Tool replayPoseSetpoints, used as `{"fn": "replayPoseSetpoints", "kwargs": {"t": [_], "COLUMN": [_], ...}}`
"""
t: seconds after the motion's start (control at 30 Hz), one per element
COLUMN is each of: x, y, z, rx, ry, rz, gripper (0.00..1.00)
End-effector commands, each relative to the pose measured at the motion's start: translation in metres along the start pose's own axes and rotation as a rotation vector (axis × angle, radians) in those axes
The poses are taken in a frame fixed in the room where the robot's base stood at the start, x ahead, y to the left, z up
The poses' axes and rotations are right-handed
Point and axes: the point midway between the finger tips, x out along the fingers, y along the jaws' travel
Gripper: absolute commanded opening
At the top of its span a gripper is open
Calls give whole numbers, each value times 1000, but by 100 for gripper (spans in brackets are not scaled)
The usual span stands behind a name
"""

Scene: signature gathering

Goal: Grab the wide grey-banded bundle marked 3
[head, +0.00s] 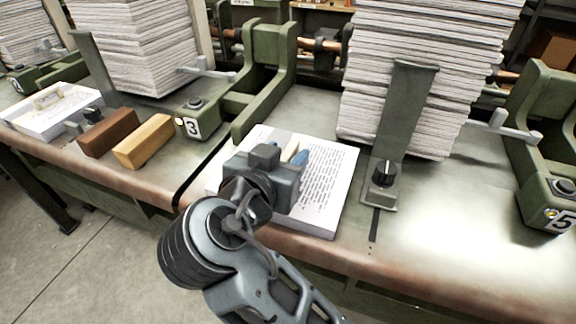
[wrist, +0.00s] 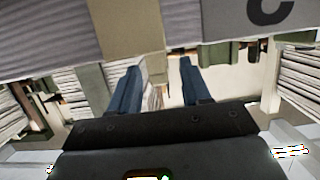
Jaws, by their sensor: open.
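A thick bundle of printed white pages (head: 330,182) lies on the bench under my gripper (head: 296,160), with part of its top hidden by the gripper and wrist. I cannot tell whether the fingertips touch the bundle.
Tall paper stacks (head: 418,75) stand behind, in green machine stations. A brown block (head: 108,132) and a tan block (head: 144,141) lie left, near another bundle (head: 48,116). The bench right of the black knob (head: 384,173) is clear.

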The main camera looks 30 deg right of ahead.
Motion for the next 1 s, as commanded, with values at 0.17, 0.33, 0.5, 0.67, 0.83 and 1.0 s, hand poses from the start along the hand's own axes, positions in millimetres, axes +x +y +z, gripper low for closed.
{"fn": "replayPoseSetpoints", "kwargs": {"t": [0.17, 0.33, 0.5, 0.67, 0.83, 1.0], "x": [18, 22, 21, 21, 21, 21], "y": [0, 0, 0, 0, 0, 0], "z": [0, 0, 0, 0, 0, 0], "rx": [-1, 0, 0, 0, 0, 0], "ry": [0, 0, 0, 0, 0, 0], "rz": [0, -1, -1, -1, -1, -1], "gripper": [48, 48, 41, 26, 9, 0]}}
